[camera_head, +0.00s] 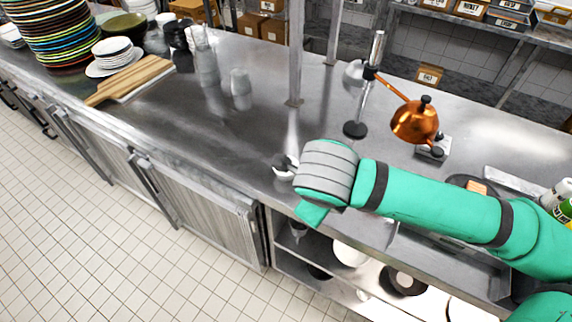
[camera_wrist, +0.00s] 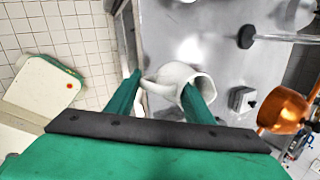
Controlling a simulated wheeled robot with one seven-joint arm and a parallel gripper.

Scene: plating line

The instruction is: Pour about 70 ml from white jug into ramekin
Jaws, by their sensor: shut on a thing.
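The white jug (camera_wrist: 183,77) sits between the two green fingers of my gripper (camera_wrist: 163,84) in the wrist view. Its handle is toward the left finger, and the right finger overlaps its body. My gripper is shut on it near the counter's front edge. In the head view my grey wrist covers most of that spot, and a small white part, likely the jug (camera_head: 283,161), shows at its left. I cannot tell the jug's fill or whether its base touches the counter. I cannot clearly make out the ramekin in either view.
A copper lamp (camera_head: 415,121) and a dark round stand base (camera_head: 355,130) are behind and right of my wrist. Clear glasses (camera_head: 241,84), a wooden board (camera_head: 131,79) and stacked plates (camera_head: 117,52) stand to the left. Bare steel counter (camera_head: 225,130) lies between.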

